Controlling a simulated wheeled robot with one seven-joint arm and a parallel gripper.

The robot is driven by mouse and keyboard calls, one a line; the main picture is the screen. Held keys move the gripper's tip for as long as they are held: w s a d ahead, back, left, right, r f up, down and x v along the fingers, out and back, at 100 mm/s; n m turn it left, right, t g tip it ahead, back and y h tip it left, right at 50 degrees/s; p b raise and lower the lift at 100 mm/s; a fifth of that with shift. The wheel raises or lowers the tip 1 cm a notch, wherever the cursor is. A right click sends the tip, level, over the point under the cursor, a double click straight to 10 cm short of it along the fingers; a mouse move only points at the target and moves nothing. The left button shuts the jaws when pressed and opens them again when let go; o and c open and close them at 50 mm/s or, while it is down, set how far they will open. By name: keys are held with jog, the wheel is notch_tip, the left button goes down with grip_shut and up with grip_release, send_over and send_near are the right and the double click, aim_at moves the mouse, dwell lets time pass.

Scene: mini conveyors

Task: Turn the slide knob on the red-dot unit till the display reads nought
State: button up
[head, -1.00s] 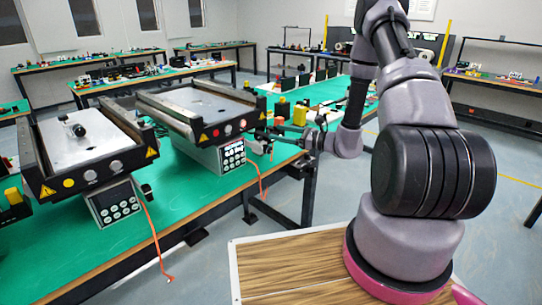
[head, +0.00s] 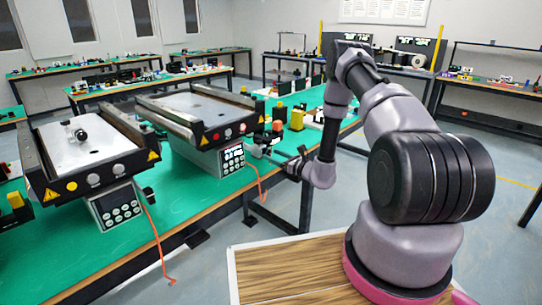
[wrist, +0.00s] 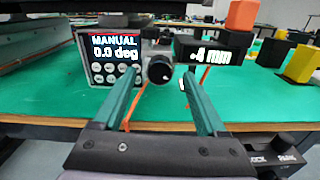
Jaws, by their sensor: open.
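The red-dot unit (head: 192,110) is the right-hand conveyor in the head view, with a red dot (head: 228,133) on its front. Its control box (head: 231,158) hangs below. In the wrist view that box's screen (wrist: 115,47) reads MANUAL, 0.0 deg. A black round slide knob (wrist: 160,70) faces me, with a small display (wrist: 210,56) to its right reading 4 mm after a small mark, apparently a minus. My gripper (wrist: 161,84) is open, its teal fingers on either side of the knob. I cannot tell whether they touch it.
A similar conveyor with a yellow dot (head: 72,186) stands at the left. Orange (wrist: 241,17) and yellow (wrist: 270,55) blocks stand right of the knob. An orange cable (head: 258,184) hangs over the green bench's front edge.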

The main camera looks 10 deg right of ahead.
jog(key=shift+x, duration=0.85)
grip_shut()
jog(key=shift+m, duration=0.4)
jog(key=m, duration=0.4)
jog(key=shift+m, duration=0.4)
jog(key=m, duration=0.6)
jog(key=shift+d+f, duration=0.1)
jog(key=shift+f, duration=0.05)
jog(key=m, duration=0.6)
jog(key=shift+m, duration=0.3)
jog(key=m, duration=0.5)
jog(key=shift+s+f, duration=0.1)
jog(key=shift+f, duration=0.05)
